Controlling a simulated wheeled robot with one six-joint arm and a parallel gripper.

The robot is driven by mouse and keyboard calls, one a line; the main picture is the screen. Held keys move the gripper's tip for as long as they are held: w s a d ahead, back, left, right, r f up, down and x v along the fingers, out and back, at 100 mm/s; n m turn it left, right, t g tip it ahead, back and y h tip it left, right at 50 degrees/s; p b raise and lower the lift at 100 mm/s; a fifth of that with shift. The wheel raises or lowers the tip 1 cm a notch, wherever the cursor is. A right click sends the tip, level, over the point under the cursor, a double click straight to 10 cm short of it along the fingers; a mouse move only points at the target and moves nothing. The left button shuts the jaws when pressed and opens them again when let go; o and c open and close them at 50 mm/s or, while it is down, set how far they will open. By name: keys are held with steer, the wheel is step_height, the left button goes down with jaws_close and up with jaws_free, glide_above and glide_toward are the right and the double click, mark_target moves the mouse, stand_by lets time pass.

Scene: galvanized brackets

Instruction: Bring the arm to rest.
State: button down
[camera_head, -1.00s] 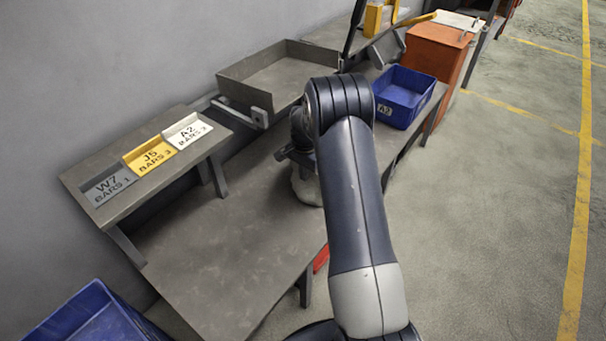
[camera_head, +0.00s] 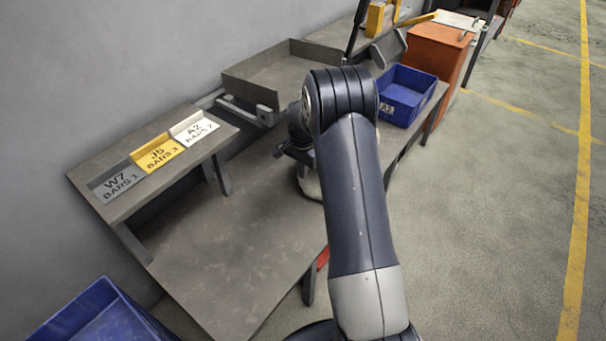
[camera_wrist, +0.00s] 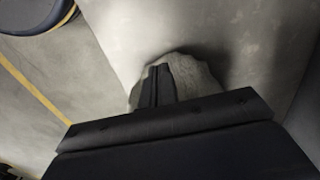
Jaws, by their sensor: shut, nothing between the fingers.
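My arm reaches from the bottom of the head view up over the grey workbench (camera_head: 225,255). Its far end is mostly hidden behind my own arm link. In the wrist view my gripper (camera_wrist: 158,72) shows as two dark fingers, shut together with nothing between them. A pale grey lump or patch (camera_wrist: 195,75) with an uneven outline lies behind the fingers, on or over the bench top. I cannot tell whether the fingers touch it. Part of it also shows beside my arm in the head view (camera_head: 309,184).
A raised shelf (camera_head: 120,205) holds grey, yellow and white label plates. A grey tray (camera_head: 250,93) stands behind. Blue bins stand at the right (camera_head: 398,112) and lower left (camera_head: 70,318). An orange cabinet (camera_head: 430,65) is farther back. The floor at the right is clear.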

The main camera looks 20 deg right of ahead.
step_height(320, 180, up, 7)
steer(key=shift+r+p, duration=0.15)
steer(key=shift+p, duration=0.25)
steer(key=shift+d, duration=0.1)
